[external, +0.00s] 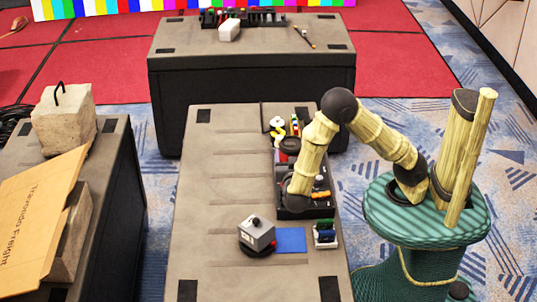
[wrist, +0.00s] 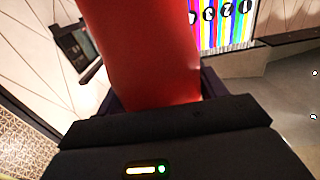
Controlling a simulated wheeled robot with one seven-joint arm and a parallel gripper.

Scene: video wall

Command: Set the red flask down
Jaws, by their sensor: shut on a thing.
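The red flask (wrist: 150,50) fills the upper middle of the wrist view as a smooth red cylinder, leaning a little there. My gripper (wrist: 160,94) is shut on it, with dark jaw parts at both sides of its near end. The flask's far end is cut off by the picture edge. In the external view my arm comes down over the right side of the near case table (external: 205,185). My gripper is mostly hidden there behind my own arm, and I cannot make out the flask clearly. Whether the flask touches anything below is not visible.
A dark tray (external: 317,211) with several small items lies under my arm. A grey box-like device (external: 257,232), a blue mat (external: 291,240) and a small rack (external: 325,235) stand at the near end. The table's left and middle are clear. Another case (external: 250,110) stands behind.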

